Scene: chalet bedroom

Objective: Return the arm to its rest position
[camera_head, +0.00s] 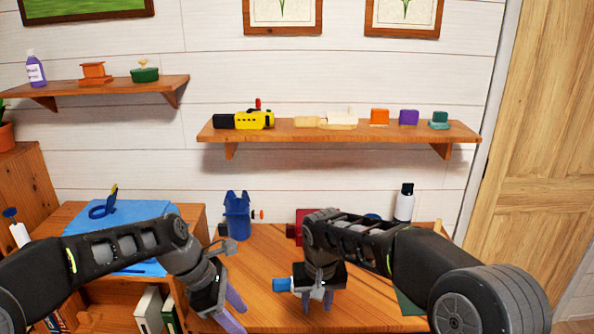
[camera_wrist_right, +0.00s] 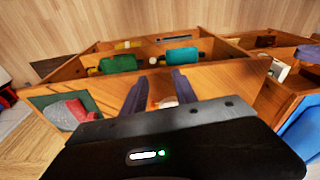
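My right arm reaches in from the right in the head view.
A blue castle-like toy (camera_head: 237,215) and a red object (camera_head: 300,226) stand at the desk's back. A white bottle with a black cap (camera_head: 404,203) stands behind my right arm. A wall shelf (camera_head: 340,131) with several toys hangs above. A blue sheet (camera_head: 130,217) lies at left.

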